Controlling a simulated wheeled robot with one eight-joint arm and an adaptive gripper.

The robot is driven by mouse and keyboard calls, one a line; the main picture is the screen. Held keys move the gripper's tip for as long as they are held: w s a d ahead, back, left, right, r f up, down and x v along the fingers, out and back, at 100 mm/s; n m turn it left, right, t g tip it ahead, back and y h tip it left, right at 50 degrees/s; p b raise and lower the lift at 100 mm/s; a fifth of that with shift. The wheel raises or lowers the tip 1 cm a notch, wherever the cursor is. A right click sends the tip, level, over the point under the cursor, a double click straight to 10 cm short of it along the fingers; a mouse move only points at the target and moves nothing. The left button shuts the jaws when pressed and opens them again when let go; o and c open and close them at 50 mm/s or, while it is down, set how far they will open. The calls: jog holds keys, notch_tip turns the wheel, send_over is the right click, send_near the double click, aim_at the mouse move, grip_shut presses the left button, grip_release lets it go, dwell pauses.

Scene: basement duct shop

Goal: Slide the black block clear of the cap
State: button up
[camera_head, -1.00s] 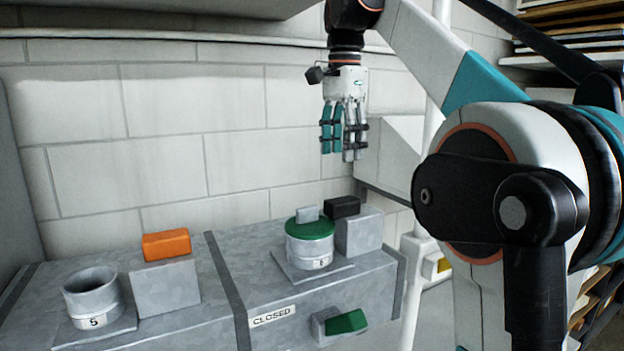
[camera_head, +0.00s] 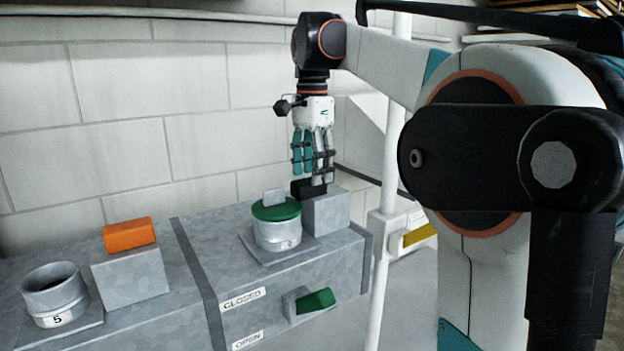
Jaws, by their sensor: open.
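The black block (camera_head: 308,189) lies on top of a grey block (camera_head: 326,212), at its left edge, close beside the green cap (camera_head: 276,210). I cannot tell whether the block overlaps the cap's rim. The green cap has a grey grip (camera_head: 274,196) and sits on a round metal collar (camera_head: 278,236). My gripper (camera_head: 314,178) points down with its fingers apart and empty, just above the black block. The fingertips partly hide the block's top, and I cannot tell whether they touch it.
A green lever (camera_head: 315,300) sticks out of the duct's front near the CLOSED label (camera_head: 245,299). A white post (camera_head: 387,230) rises at right; the wall is behind.

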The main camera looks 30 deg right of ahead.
aim_at(333, 189)
jog(key=shift+f, duration=1.6)
grip_shut()
jog(key=d, duration=0.6)
jog(key=shift+w+p, duration=0.1)
jog(key=shift+p, duration=0.3)
jog(key=shift+a, duration=0.1)
